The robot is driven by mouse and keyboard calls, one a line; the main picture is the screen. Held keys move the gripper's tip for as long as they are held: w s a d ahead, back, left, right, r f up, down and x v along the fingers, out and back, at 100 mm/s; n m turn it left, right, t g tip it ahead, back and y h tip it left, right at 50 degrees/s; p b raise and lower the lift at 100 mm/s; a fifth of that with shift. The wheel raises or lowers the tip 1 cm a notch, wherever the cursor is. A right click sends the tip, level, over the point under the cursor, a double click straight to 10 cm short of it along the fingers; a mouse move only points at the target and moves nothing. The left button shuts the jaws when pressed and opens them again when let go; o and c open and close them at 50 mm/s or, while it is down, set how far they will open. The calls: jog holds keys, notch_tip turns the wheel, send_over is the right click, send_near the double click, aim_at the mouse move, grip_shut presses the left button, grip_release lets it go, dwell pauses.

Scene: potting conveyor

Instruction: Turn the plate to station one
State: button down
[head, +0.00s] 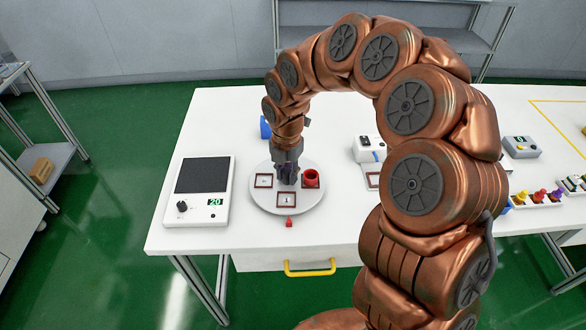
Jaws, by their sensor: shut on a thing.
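The round pale plate (258,200) lies on the white table in front of my arm. It carries dark-framed square marks, one at its left (263,180) and one at its front (286,199) with a small sign too small to read surely. A red cup (311,178) stands on the plate's right side. A small red pointer (289,222) sits on the table at the plate's front edge. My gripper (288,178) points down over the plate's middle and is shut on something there. The fingers hide what it holds; a bit of purple shows beside them.
A scale-like device (203,190) with a dark top and a green "20" display stands left of the plate. A white device (369,150) stands right, a grey box (521,147) and coloured pegs (540,196) farther right. A yellow drawer handle (310,268) is below the table's front edge.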

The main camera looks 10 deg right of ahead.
aim_at(287, 170)
jog(key=shift+w+r+n, duration=0.2)
jog(key=shift+n, duration=0.3)
dwell(0.3)
jog(key=c, duration=1.3)
grip_release()
jog(key=shift+o, duration=0.5)
jog(key=shift+s+f, duration=0.1)
jog(key=shift+f, duration=0.05)
notch_tip(287, 170, up, 12)
